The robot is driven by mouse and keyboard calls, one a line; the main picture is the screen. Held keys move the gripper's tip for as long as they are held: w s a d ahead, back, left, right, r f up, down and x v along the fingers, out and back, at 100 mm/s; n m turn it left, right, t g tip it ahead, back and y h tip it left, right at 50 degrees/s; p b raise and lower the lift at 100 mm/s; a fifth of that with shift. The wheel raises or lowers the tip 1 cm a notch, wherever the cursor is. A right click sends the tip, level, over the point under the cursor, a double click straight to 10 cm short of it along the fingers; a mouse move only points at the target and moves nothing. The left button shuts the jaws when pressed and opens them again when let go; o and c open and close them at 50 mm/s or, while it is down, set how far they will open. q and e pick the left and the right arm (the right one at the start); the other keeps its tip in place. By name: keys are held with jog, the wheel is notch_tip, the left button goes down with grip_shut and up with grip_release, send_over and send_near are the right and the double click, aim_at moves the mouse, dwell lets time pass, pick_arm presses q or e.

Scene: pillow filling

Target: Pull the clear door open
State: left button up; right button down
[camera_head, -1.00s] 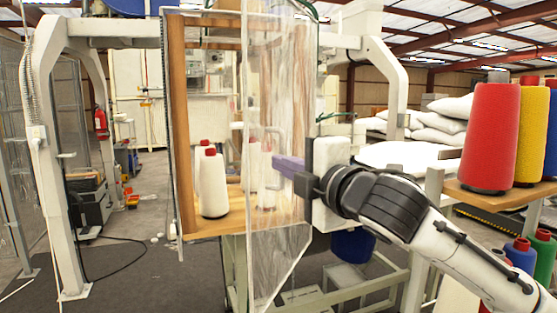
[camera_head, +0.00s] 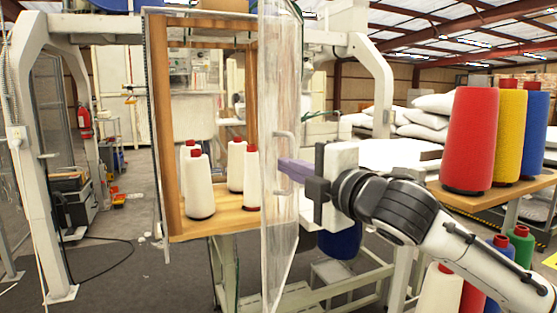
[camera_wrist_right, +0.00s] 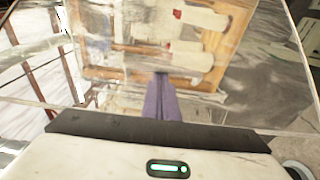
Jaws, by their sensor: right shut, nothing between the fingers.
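The clear door (camera_head: 277,230) stands swung out from the wooden cabinet (camera_head: 165,130), seen nearly edge-on in the head view. A pale bar handle (camera_head: 291,140) shows on it. My right gripper (camera_head: 283,167) reaches in from the right, its purple fingers shut and empty, tips at or very near the door beside the handle. I cannot tell whether they touch it. In the right wrist view the shut fingers (camera_wrist_right: 160,95) point toward the clear panel, with the cabinet and spools showing beyond. My left gripper is not in view.
Several white spools (camera_head: 200,185) with red tops stand inside the cabinet. Large red (camera_head: 470,140), yellow and blue spools stand on a wooden shelf at the right, with more below. A white frame post (camera_head: 40,160) stands at left. Open floor lies left of the cabinet.

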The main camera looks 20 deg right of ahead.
pick_arm(q)
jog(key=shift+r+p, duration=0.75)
jog(key=shift+p, duration=0.15)
pick_arm(e)
jog(key=s+d, duration=0.3)
jog(key=d, duration=1.2)
jog(key=shift+s, duration=0.2)
